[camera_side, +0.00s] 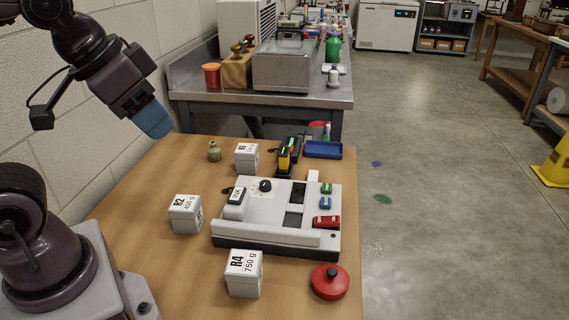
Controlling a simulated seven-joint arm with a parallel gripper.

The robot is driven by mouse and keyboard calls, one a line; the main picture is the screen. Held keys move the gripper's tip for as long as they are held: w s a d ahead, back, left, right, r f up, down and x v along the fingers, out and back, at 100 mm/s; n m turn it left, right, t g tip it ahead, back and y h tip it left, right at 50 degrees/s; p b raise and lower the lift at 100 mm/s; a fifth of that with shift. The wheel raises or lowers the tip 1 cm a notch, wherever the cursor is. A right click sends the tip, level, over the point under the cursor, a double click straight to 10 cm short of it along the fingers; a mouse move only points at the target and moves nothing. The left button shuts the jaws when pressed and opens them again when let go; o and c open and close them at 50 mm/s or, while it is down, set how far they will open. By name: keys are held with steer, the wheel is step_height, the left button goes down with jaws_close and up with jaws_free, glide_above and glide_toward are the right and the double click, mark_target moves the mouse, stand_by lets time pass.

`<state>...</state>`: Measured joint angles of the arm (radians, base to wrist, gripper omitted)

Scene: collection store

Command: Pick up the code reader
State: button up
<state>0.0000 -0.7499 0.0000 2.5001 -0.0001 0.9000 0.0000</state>
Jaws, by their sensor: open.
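A yellow and black upright device (284,158), which looks like the code reader, stands behind the light grey machine (262,237) on the wooden table. My gripper (155,122), with blue fingertips, is open and raised over the table's far left side. It is well to the left of the yellow device and touches nothing. The gap between the fingers is hard to see from this side.
White labelled boxes (186,213) stand left of, behind and in front of the machine. A red lidded round piece (330,282) lies front right. A metal bench (196,95) stands behind.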

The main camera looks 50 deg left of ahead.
steer(key=shift+o, duration=0.4)
steer(key=shift+o, duration=1.2)
